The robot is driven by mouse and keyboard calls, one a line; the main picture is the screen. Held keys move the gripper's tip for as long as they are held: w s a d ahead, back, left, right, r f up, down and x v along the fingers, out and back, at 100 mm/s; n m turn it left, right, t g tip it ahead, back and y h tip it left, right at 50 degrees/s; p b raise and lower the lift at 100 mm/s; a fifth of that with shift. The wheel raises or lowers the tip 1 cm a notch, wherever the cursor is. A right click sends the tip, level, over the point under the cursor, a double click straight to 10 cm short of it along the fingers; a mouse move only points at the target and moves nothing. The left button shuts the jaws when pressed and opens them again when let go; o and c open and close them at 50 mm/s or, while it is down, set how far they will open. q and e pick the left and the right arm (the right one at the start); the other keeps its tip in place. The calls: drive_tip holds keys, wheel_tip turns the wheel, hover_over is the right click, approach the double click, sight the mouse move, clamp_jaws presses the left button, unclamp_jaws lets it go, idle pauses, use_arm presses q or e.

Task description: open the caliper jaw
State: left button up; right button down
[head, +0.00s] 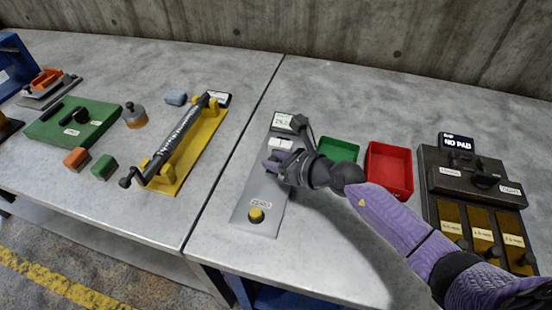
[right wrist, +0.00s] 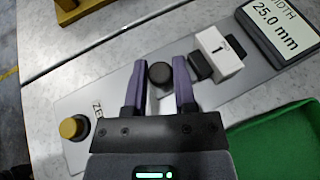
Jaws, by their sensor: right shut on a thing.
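The caliper is a long grey plate (head: 246,205) on the right-hand table, with a yellow button (head: 256,215) by a ZERO label at its near end. Its width display (right wrist: 277,30) reads 25.0 mm at the far end. A white block (right wrist: 216,53) stands on the plate near the display, with a dark jaw piece (right wrist: 200,66) touching or close beside it. My right gripper (head: 277,166) is over the middle of the plate, shut on a round black knob (right wrist: 160,75) between its purple fingers. The gripper hides part of the caliper in the head view. My left gripper is not in view.
A green tray (head: 339,150) and a red tray (head: 389,170) lie right of the caliper. A dark device with a NO PAD display (head: 459,143) stands farther right. A yellow fixture (head: 198,150) holding a rod is on the left table. Bare tabletop lies in front of the trays.

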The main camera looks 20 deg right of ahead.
idle(0.8)
drive_tip(key=s+p, duration=0.1)
drive_tip(key=a+p, duration=0.1)
drive_tip(key=shift+s+r+p, duration=0.25)
drive_tip(key=shift+s+p, duration=0.1)
drive_tip(key=shift+s, duration=0.05)
drive_tip(key=shift+a+f, duration=0.15)
drive_tip(key=shift+f, duration=0.15)
drive_tip(key=shift+c, duration=2.1)
unclamp_jaws()
drive_tip(key=p+v, duration=0.2)
drive_tip(key=v, duration=0.7)
drive_tip(key=shift+s, duration=0.1)
drive_tip(key=shift+s+d, duration=0.3)
drive_tip(key=shift+s, duration=0.05)
